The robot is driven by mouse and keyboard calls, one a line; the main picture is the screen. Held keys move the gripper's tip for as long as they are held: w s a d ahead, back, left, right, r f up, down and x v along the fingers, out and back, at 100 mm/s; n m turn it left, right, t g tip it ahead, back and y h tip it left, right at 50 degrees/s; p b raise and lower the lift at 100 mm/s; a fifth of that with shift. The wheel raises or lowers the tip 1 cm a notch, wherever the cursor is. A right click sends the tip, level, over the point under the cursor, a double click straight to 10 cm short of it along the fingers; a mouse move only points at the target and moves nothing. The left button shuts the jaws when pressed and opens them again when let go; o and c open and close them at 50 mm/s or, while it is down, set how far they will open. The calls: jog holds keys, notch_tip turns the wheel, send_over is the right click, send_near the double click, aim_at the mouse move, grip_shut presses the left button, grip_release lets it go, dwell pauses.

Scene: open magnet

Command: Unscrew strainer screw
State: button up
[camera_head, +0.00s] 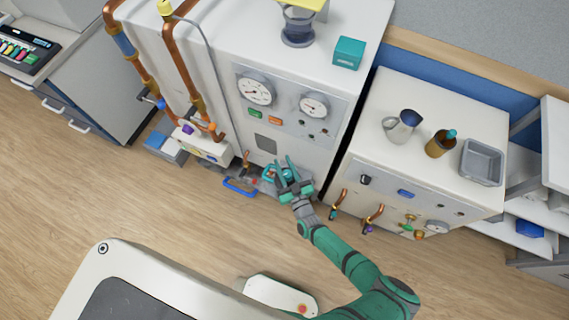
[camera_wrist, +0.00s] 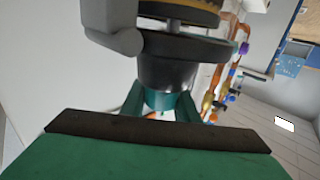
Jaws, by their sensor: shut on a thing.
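My gripper (camera_head: 284,165) reaches the lower front of the tall white cabinet, and its teal fingers point away from my arm. In the wrist view, the gripper (camera_wrist: 160,103) is shut on a small teal cylindrical part, which looks like the strainer screw (camera_wrist: 162,98). This part sits directly beneath a dark grey tapered body (camera_wrist: 167,70), which looks like the strainer housing. A grey flange and a brass-coloured part show above it. The fingers hide part of the screw, and its thread cannot be seen.
The tall white cabinet (camera_head: 226,47) has gauges, with copper pipes (camera_head: 182,65) on its left. A blue handle (camera_head: 239,187) lies low, left of my gripper. The wooden floor is mostly clear.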

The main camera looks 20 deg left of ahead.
aim_at(290, 177)
jog(key=shift+s+a+n+g+y, duration=0.2)
jog(key=shift+s+n+g+y, duration=0.05)
jog(key=shift+n+g+y, duration=0.8)
jog(key=shift+s+a+n+g+y, duration=0.2)
jog(key=shift+n+g+y, duration=0.6)
jog(key=shift+g, duration=0.35)
jog(key=shift+s+n+g+y, duration=0.25)
jog(key=shift+n+g, duration=0.2)
jog(key=shift+g, duration=0.15)
jog(key=shift+s+n+g, duration=0.2)
jog(key=shift+n+g, duration=0.1)
jog(key=shift+g, duration=0.3)
jog(key=o, duration=1.1)
jog(key=shift+c, duration=0.2)
jog(key=shift+s+d, duration=0.1)
jog(key=shift+d, duration=0.35)
jog(key=v, duration=0.9)
jog(key=shift+s+d+f, duration=0.15)
jog(key=shift+d, duration=0.2)
